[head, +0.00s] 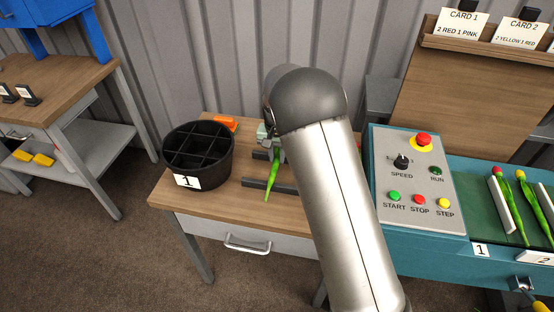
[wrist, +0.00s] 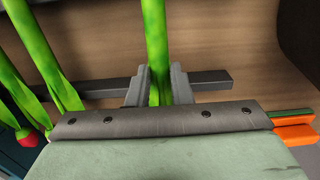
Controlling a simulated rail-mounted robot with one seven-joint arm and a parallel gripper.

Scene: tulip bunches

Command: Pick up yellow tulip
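My gripper (wrist: 158,88) has its two grey fingers pressed on either side of a green tulip stem (wrist: 155,35) in the wrist view. In the head view this stem (head: 273,178) shows below the gripper, over the wooden table, to the right of the black bucket. Its flower head is hidden in both views, so its colour cannot be told. On the green conveyor at the right lie a tulip with a yellow head (head: 520,173) and one with a red head (head: 496,171). At the left of the wrist view are more green stems and a red head (wrist: 28,137).
A divided black bucket (head: 200,160) labelled 1 stands on the wooden table (head: 205,206). A dark bar (head: 258,185) lies beside it, with an orange item (head: 226,123) behind. The control panel (head: 412,185) and card rack (head: 475,45) stand at right.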

